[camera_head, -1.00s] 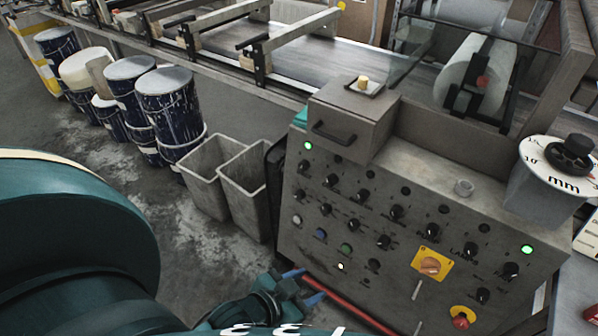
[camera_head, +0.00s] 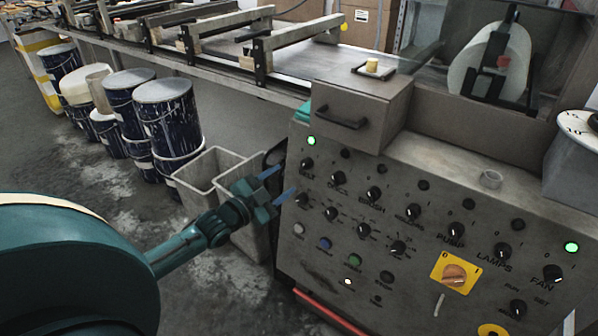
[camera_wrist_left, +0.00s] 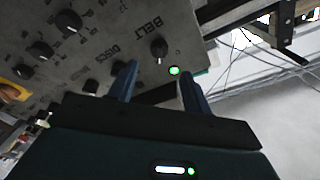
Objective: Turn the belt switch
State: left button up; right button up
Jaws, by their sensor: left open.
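The belt switch (camera_head: 307,165) is a small black knob at the upper left of the grey control panel (camera_head: 420,262), just below a lit green lamp (camera_head: 311,140). In the left wrist view the belt switch (camera_wrist_left: 159,48) shows beside the printed word BELT, ahead of the fingers. My left gripper (camera_head: 279,184) is open and empty, at the panel's left edge, left of and slightly below the switch. In the wrist view the blue fingers of the left gripper (camera_wrist_left: 158,72) are spread, with the switch beyond the gap between them and apart from them. My right gripper is not in view.
Other black knobs, such as the one marked PUMP (camera_head: 456,229), sit close by in rows. A yellow-plated orange switch (camera_head: 454,275) is lower right. A grey box with a handle (camera_head: 352,112) stands on top. Grey bins (camera_head: 205,168) and paint drums (camera_head: 165,112) stand left.

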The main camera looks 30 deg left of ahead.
aim_at(301, 168)
pick_arm(q)
jog(key=w, duration=0.2)
jog(key=w+d, duration=0.1)
jog(key=w, duration=0.2)
jog(key=w+b, duration=0.1)
jog(key=w, duration=0.1)
jog(key=shift+w+d, duration=0.15)
jog(key=shift+c, duration=0.3)
jog(key=c, duration=0.9)
